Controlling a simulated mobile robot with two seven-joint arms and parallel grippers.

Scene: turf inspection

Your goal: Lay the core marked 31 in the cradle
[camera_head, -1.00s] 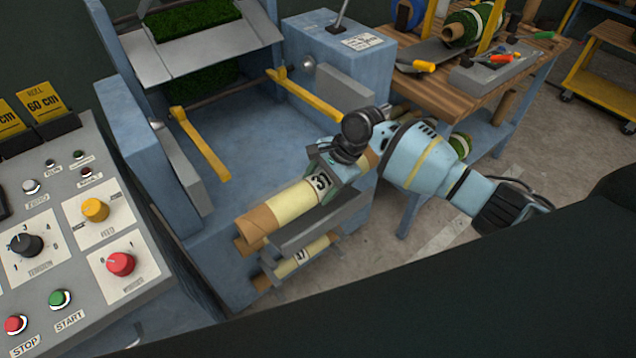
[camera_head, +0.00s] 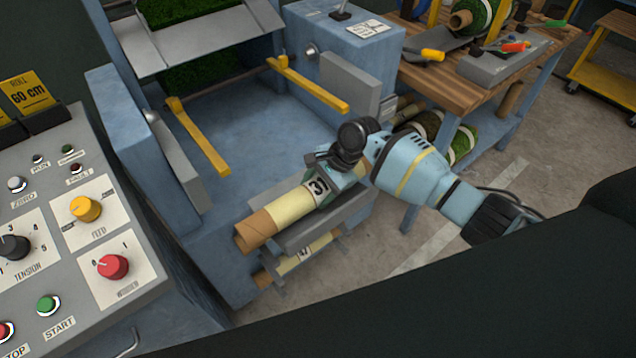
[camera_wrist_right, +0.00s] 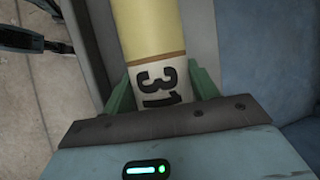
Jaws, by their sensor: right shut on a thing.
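The core marked 31 (camera_head: 290,207) is a pale yellow tube with brown ends and a white number band. My right gripper (camera_head: 332,178) is shut around it near the number band. In the right wrist view the green fingers (camera_wrist_right: 162,92) sit on both sides of the core (camera_wrist_right: 150,30). The core shows just above a grey rack (camera_head: 312,232) on the blue machine's front; I cannot tell whether they touch. Two yellow arms, left (camera_head: 200,138) and right (camera_head: 308,84), reach out over the machine's bed and carry nothing; they look like the cradle. My left gripper is not in view.
Another core, marked 47 (camera_head: 318,245), lies lower on the front rack. The control panel (camera_head: 75,215) stands at the left. A wooden bench (camera_head: 430,85) with turf rolls and tools is at the upper right. The blue bed (camera_head: 255,130) is clear.

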